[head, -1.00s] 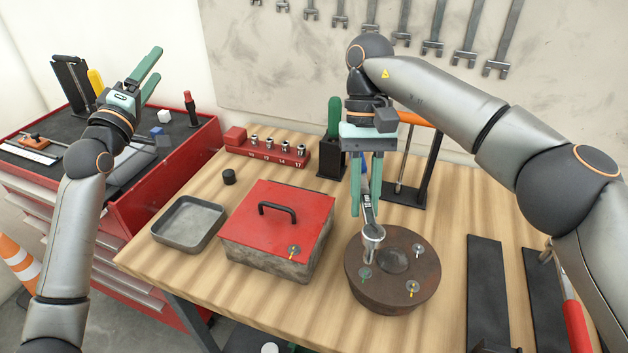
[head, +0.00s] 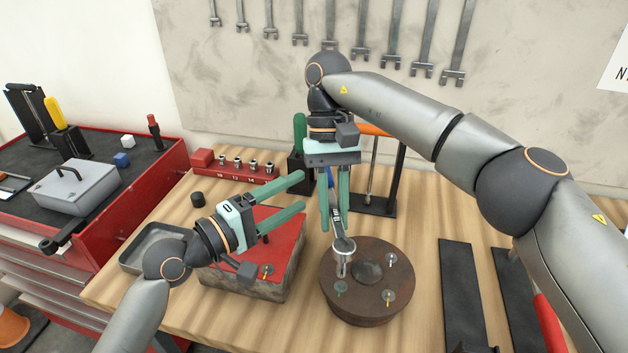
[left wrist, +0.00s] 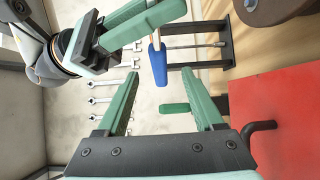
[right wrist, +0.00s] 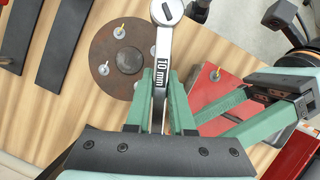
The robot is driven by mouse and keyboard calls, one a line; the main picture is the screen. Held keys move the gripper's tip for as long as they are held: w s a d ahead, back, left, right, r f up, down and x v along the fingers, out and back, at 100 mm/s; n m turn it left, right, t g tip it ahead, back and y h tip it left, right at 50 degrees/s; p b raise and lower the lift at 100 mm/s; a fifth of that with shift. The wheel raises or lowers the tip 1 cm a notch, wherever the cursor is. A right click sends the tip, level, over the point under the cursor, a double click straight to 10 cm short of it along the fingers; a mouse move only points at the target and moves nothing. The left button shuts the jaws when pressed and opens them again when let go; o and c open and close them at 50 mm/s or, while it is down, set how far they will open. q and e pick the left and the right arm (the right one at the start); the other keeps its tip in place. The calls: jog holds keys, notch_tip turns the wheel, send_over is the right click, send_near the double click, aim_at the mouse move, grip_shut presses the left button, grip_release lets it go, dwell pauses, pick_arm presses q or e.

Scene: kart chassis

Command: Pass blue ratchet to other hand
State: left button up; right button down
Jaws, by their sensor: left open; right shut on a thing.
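The blue ratchet has a steel shaft and head (head: 343,246), pointing down over the brown round hub (head: 345,308). My right gripper (head: 335,216) is shut on its shaft. In the right wrist view the shaft (right wrist: 162,68) reads "10 mm" between the fingers. The blue handle shows in the left wrist view (left wrist: 158,66), sticking out past the right gripper's fingers. My left gripper (head: 301,193) is open and empty, to the left of the right gripper. Its fingers point toward the ratchet but stay apart from it. I cannot tell whether the ratchet's lower end touches the hub.
A red-lidded box (head: 284,222) is below the left gripper. A grey tray (head: 135,262) stands further left. A socket rail (head: 235,170) and an orange-topped rack (head: 390,208) stand behind. Black strips (head: 460,290) lie right of the hub.

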pick_arm(q)
jog(key=x, duration=1)
jog(key=shift+w+d, duration=0.15)
jog(key=shift+w, duration=0.1)
grip_shut()
pick_arm(e)
jog(key=shift+r, duration=0.1)
pick_arm(q)
jog(key=shift+f, duration=0.2)
dwell(0.6)
jog(key=shift+r, duration=0.3)
pick_arm(e)
jog(key=c, duration=0.7)
grip_release()
